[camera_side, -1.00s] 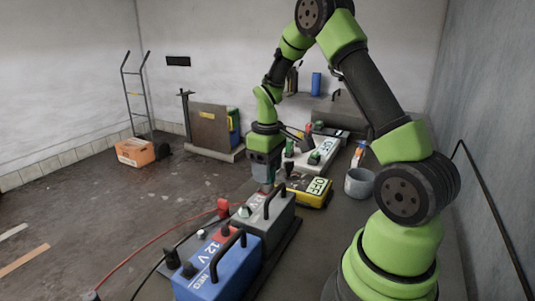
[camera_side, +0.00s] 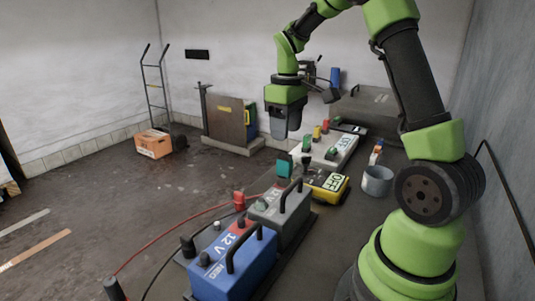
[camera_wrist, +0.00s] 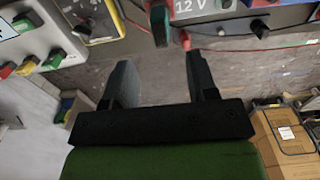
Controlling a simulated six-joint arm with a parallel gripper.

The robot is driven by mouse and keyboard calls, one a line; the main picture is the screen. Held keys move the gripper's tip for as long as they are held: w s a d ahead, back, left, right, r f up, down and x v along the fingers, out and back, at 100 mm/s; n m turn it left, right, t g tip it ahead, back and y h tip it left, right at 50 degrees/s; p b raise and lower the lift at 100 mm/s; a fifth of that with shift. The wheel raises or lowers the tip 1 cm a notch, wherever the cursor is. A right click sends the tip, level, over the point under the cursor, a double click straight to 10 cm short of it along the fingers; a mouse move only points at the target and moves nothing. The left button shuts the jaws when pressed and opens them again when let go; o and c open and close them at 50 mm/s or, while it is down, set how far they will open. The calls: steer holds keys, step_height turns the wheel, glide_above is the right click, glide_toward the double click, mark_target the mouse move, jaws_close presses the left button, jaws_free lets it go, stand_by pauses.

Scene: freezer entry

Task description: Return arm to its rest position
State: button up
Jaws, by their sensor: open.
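My gripper (camera_side: 283,128) hangs from the green and black arm, pointing down, in the side view. It is above the bench, behind and higher than the grey battery box (camera_side: 270,205). In the wrist view its two dark fingers (camera_wrist: 163,82) are spread apart with nothing between them. A small teal piece (camera_side: 284,168) shows below the gripper, behind the grey box, apart from the fingers. A blue 12 V battery (camera_side: 222,270) stands in front of the grey box. Red and black leads run from this area to the left.
A yellow box marked OFF (camera_side: 328,187), a pale switch panel (camera_side: 333,150) and a grey cup (camera_side: 377,181) stand on the bench. An orange-brown box (camera_side: 153,145) and a hand truck (camera_side: 155,90) stand on the floor at left. A grey wall rises close at right.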

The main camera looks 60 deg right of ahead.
steer(key=s+a+r+m+t, duration=0.2)
steer(key=s+a+r+t, duration=0.3)
steer(key=a+r, duration=0.55)
steer(key=s+a+f+m+t+y, duration=0.1)
steer(key=s+a+m+t+y, duration=0.1)
steer(key=s+a, duration=0.5)
steer(key=shift+s+a, duration=0.4)
steer(key=shift+s, duration=0.55)
